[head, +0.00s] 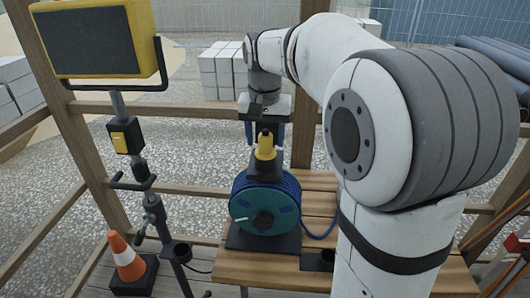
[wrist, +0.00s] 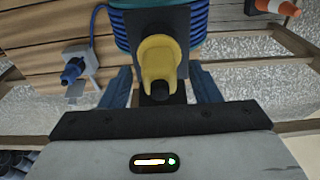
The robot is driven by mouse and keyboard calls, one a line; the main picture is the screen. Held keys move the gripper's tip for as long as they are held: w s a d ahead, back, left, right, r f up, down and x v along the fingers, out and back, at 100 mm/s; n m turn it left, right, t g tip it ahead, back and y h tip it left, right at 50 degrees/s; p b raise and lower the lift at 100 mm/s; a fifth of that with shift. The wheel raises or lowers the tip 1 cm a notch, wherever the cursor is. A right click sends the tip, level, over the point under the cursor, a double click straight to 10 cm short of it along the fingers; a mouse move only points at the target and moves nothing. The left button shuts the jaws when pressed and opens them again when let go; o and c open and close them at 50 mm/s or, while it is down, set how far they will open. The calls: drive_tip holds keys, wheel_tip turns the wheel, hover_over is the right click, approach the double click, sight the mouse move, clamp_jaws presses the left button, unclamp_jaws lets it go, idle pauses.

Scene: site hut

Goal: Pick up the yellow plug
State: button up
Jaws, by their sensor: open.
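The yellow plug (head: 266,146) stands upright on a dark holder on top of the blue cable reel (head: 264,204). The plug also shows in the wrist view (wrist: 160,66), close in front of my gripper and roughly midway between its fingers. My gripper (head: 265,134) is above and around the plug in the head view, its blue fingers apart. In the wrist view my gripper (wrist: 163,86) has one finger on each side of the plug, with gaps left between. I cannot tell exactly how deep the fingers reach along the plug.
The reel stands on a wooden table (head: 230,268). A blue plug (wrist: 73,70) sits at a grey box. A work light (head: 98,38) on a stand and an orange cone (head: 125,258) are at the left. Wooden rails (head: 195,109) run behind the reel.

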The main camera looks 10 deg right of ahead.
drive_tip(key=shift+c, duration=0.6)
drive_tip(key=c, duration=1.1)
drive_tip(key=shift+o, duration=0.2)
drive_tip(key=shift+r, duration=0.1)
